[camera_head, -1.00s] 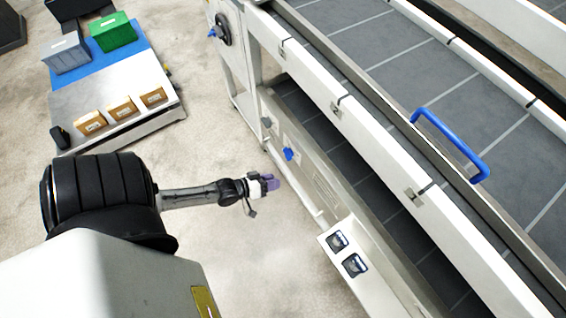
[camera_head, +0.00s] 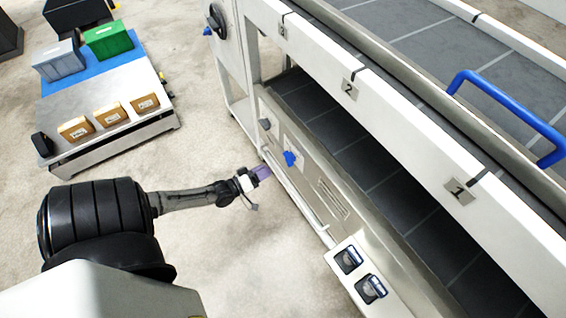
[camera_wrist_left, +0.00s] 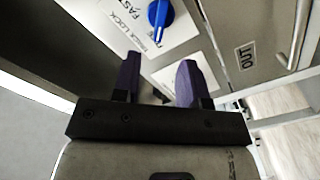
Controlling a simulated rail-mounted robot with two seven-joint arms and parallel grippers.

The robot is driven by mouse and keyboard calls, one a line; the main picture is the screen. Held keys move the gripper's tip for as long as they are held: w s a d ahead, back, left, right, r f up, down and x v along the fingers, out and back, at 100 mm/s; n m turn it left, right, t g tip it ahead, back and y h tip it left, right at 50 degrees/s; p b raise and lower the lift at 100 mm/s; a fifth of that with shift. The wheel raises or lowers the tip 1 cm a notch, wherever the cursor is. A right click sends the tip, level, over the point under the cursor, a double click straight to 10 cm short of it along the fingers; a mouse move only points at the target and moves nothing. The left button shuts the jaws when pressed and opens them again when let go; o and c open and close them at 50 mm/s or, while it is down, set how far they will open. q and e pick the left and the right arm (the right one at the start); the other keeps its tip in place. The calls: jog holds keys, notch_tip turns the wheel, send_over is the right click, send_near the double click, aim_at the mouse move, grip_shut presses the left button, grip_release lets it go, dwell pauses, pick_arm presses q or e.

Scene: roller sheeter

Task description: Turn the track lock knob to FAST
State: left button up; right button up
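The blue track lock knob (camera_head: 290,158) is on the machine's lower side panel. In the left wrist view the knob (camera_wrist_left: 160,13) shows at the top on a white label plate (camera_wrist_left: 182,45) with the words FAST and TRACK LOCK. Its narrow end with a pale line points down in that view, not at the word FAST to its left. My left gripper (camera_head: 262,172) is just left of the knob in the head view, apart from it. Its two purple fingers (camera_wrist_left: 158,80) are spread and empty, with the knob beyond their tips. My right gripper is in neither view.
A grey knob (camera_head: 265,124) sits left of the blue knob on the same panel. Two black switches (camera_head: 360,273) are on a box lower right. A blue handle (camera_head: 508,112) rises above the belt. A cart (camera_head: 105,92) with boxes stands at left. Open floor surrounds my arm.

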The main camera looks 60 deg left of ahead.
aim_at(289, 158)
pick_arm(q)
jog(key=w+b, duration=0.3)
jog(key=w, duration=0.5)
jog(key=shift+w+a, duration=0.35)
jog(key=shift+w, duration=0.05)
grip_shut()
